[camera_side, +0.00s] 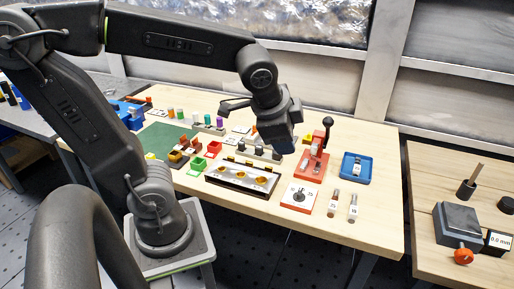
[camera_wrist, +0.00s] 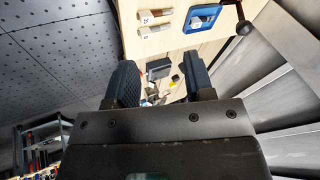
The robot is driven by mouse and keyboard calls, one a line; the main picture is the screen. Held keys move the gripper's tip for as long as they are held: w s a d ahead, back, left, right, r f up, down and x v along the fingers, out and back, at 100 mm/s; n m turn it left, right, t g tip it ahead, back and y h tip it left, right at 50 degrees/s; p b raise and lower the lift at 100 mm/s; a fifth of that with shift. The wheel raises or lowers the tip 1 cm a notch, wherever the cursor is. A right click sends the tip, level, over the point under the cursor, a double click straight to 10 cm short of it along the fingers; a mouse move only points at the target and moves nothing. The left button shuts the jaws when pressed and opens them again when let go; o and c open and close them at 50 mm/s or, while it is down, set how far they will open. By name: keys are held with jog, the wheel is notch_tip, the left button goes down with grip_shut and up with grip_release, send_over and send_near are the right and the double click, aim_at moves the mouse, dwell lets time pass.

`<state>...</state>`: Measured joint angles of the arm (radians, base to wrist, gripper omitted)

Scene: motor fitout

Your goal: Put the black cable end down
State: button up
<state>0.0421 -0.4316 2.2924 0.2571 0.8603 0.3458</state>
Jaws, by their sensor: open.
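My gripper (camera_side: 284,140) hangs above the right half of the wooden work table (camera_side: 370,135), to the left of the red press with a black-knobbed lever (camera_side: 318,150). In the wrist view my gripper (camera_wrist: 158,68) has its two dark ribbed fingers wide apart. Nothing shows held between them; the gap shows only distant items beyond. I cannot make out the black cable end for certain in either view. A row of small dark pieces (camera_side: 258,150) stands on the table below and left of my gripper.
A framed tray with yellow round parts (camera_side: 242,178) lies in front. A white card on a red plate (camera_side: 299,196), two labelled bolts (camera_side: 353,207) and a blue tray (camera_side: 357,168) are on the right. A side table holds a grey box (camera_side: 459,223).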

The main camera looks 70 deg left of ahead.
jog(key=s+d+n+h, duration=0.2)
jog(key=s+n, duration=0.4)
jog(key=s, duration=0.1)
jog(key=shift+d+t, duration=0.2)
jog(key=shift+t, duration=0.1)
dwell(0.7)
